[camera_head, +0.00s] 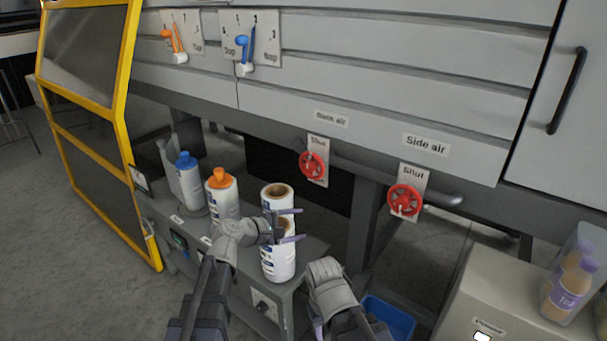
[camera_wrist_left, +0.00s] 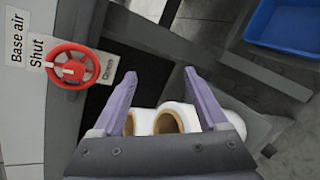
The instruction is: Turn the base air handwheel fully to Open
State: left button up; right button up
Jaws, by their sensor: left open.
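The base air handwheel (camera_head: 313,165) is a red wheel on a pale plate marked "Shut" at its top, under the "Base air" label. In the left wrist view the same red wheel (camera_wrist_left: 69,67) is at the left, with "Shut" on one side and "Open" opposite. My left gripper (camera_head: 292,225) is open, below and left of the wheel and apart from it. Its purple fingers (camera_wrist_left: 158,85) have nothing gripped between them; white rolls show beyond. My right gripper (camera_head: 318,322) is low in the head view, its fingers mostly hidden.
White rolls (camera_head: 279,262) stand on a grey cart close to my left gripper. Bottles with blue (camera_head: 186,158) and orange (camera_head: 221,176) caps stand left of them. The side air handwheel (camera_head: 405,200) is to the right. A blue bin (camera_head: 388,318) is on the floor.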

aim_at(308, 169)
pick_arm(q)
jog(key=w+a+r+n+t, duration=0.3)
jog(key=w+r+n+t, duration=0.3)
jog(key=w+r+n, duration=0.4)
jog(key=shift+n+h, duration=0.3)
jog(key=shift+n, duration=0.3)
jog(key=shift+w+d+f, duration=0.25)
jog(key=shift+w+d, duration=0.4)
jog(key=shift+d, duration=0.2)
jog(key=shift+w+d+f, duration=0.2)
jog(key=shift+w+d, duration=0.5)
jog(key=shift+d, duration=0.15)
jog(key=shift+w+d+f, duration=0.25)
jog(key=shift+w+d, duration=0.4)
jog(key=shift+d, duration=0.2)
jog(key=shift+c, duration=0.3)
grip_shut()
